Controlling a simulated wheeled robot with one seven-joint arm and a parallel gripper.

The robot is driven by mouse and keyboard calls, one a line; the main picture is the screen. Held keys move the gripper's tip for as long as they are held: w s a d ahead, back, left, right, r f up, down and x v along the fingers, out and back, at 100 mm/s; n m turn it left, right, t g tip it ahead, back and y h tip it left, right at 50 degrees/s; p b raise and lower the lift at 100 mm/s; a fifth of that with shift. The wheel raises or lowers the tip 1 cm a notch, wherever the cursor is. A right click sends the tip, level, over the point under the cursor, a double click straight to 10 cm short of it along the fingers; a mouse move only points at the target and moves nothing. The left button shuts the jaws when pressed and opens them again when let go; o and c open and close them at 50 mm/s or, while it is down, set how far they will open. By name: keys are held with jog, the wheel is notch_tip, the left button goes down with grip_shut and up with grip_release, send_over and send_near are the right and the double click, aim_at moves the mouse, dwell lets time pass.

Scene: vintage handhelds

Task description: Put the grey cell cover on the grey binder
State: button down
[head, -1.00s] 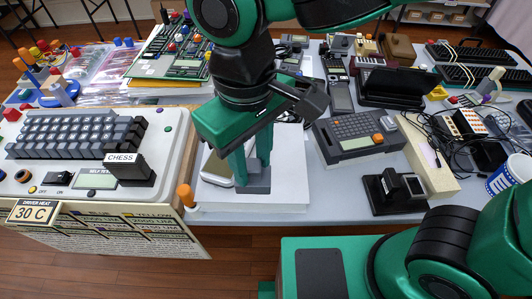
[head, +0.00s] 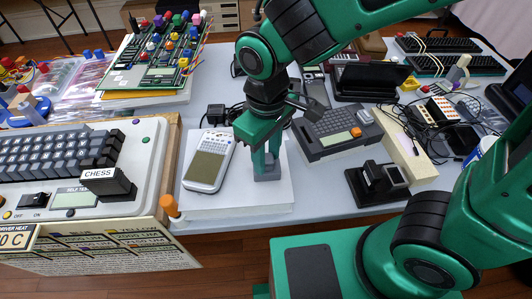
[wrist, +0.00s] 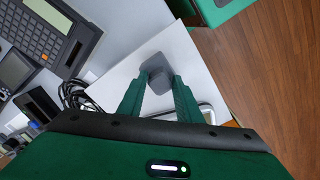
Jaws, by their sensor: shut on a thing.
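The grey cell cover (head: 267,174) is a small dark grey piece between the fingertips of my gripper (head: 266,160). In the wrist view the cover (wrist: 157,68) shows between the two green fingers (wrist: 157,88). The pale, flat slab that looks like the grey binder (head: 225,201) lies beneath, with the cover over its right part. The slab also shows in the wrist view (wrist: 120,80). I cannot tell whether the cover touches it. The cover's upper part is hidden by the fingers.
A white-and-grey calculator (head: 208,160) lies on the slab's left part. An orange peg (head: 169,205) stands at its front left corner. The chess console (head: 150,160) is left. A dark keyboard device (head: 325,142) and a black stand (head: 378,184) are right.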

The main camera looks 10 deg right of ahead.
aim_at(267, 158)
jog(key=shift+f, duration=0.25)
jog(key=shift+f, duration=0.1)
jog(key=c, duration=1.3)
grip_release()
notch_tip(267, 158, up, 12)
jog(key=shift+r, duration=0.15)
